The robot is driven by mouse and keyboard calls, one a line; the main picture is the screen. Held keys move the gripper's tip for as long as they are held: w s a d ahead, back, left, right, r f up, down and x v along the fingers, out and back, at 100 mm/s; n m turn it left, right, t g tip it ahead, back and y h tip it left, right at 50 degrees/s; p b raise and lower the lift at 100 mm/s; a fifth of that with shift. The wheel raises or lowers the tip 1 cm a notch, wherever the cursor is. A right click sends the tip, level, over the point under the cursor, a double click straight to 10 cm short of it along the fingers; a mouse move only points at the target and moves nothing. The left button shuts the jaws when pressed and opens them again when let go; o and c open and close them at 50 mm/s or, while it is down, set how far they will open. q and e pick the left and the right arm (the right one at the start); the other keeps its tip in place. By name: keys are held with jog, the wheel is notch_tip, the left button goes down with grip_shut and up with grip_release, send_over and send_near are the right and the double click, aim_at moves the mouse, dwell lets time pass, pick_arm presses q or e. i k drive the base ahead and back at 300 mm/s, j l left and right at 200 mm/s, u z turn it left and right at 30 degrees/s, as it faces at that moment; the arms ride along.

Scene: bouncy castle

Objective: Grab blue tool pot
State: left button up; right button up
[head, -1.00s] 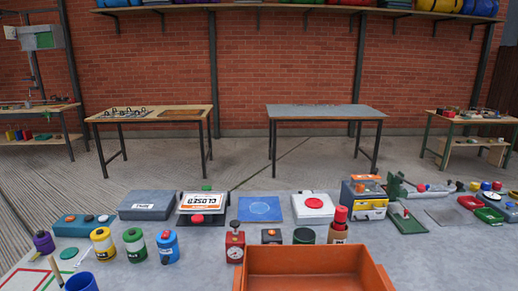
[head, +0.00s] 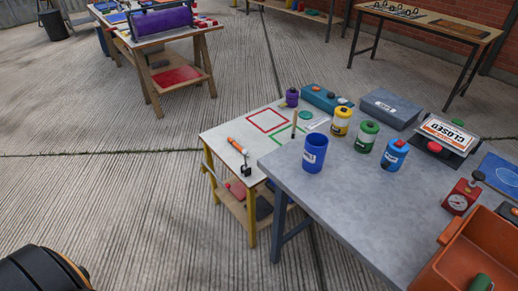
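The blue tool pot (head: 315,152) is an open blue cup with a white label. It stands upright near the left corner of the grey table (head: 345,200) in the head view. Its inside looks empty, though its bottom is hidden. A blue canister (head: 394,155) with a red knob stands to its right on the same table. Neither of my grippers shows. A dark rounded part with an orange stripe at the bottom left looks like part of my own body.
Yellow (head: 341,121) and green (head: 366,137) canisters stand behind and right of the pot. An orange bin (head: 452,262) is at bottom right. A lower yellow-legged table (head: 225,140) holds an orange-handled tool (head: 237,146). Open concrete floor (head: 130,215) lies left.

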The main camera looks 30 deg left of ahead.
aim_at(316, 144)
jog(key=u, duration=0.35)
jog(key=k+u, duration=0.1)
jog(key=u, duration=0.25)
jog(key=k+u, duration=0.15)
jog(key=u, duration=0.2)
jog(key=k+u, duration=0.1)
jog(key=u, duration=0.25)
